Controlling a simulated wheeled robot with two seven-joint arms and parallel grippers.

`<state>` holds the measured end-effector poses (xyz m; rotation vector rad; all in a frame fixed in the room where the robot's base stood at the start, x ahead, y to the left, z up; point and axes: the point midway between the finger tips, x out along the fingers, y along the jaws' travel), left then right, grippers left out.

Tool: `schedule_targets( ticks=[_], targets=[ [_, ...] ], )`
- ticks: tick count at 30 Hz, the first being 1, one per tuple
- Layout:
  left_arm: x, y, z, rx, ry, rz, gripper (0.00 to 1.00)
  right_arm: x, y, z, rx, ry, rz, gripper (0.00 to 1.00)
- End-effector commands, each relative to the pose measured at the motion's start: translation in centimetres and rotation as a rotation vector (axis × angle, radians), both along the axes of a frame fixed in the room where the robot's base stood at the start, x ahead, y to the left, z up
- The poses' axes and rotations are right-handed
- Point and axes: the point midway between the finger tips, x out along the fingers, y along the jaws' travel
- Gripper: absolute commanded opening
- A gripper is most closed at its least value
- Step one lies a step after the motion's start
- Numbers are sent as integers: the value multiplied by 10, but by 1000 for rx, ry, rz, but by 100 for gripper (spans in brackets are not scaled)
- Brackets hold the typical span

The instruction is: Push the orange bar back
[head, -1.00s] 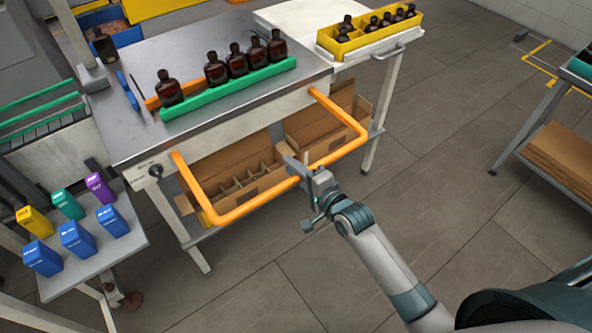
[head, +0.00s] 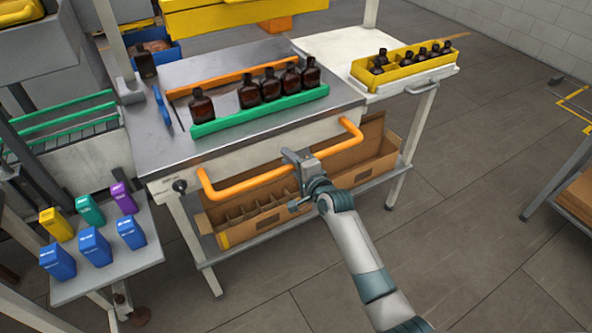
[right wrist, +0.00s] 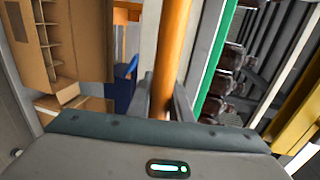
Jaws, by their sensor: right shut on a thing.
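The orange bar (head: 250,187) is a U-shaped handle on the front of the metal workbench (head: 240,62), close to its front edge. My right gripper (head: 293,157) is shut on the bar's long front stretch, near its middle. In the right wrist view the orange bar (right wrist: 174,45) runs between the two fingers (right wrist: 168,103), which partly hide it. My left gripper is not in view.
Amber bottles (head: 249,94) stand in a row between a green rail (head: 262,110) and an orange rail (head: 230,76). An open cardboard box (head: 345,173) sits below. A yellow tray of small bottles (head: 405,70) stands right. Open floor lies right.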

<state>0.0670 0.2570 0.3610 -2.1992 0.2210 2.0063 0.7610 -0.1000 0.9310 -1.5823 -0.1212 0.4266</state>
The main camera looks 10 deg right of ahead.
Motion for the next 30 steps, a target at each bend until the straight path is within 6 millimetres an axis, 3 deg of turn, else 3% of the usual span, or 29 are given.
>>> schedule_targets(
  ticks=[6,17,18,20,30],
  targets=[
    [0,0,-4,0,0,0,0,11,4,0,0,0,-1,0],
    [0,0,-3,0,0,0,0,12,4,0,0,0,-1,0],
    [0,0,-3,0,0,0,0,12,4,0,0,0,-1,26],
    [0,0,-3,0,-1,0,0,12,4,0,-1,1,-1,37],
    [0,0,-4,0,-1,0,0,11,4,0,0,1,0,37]
  ],
)
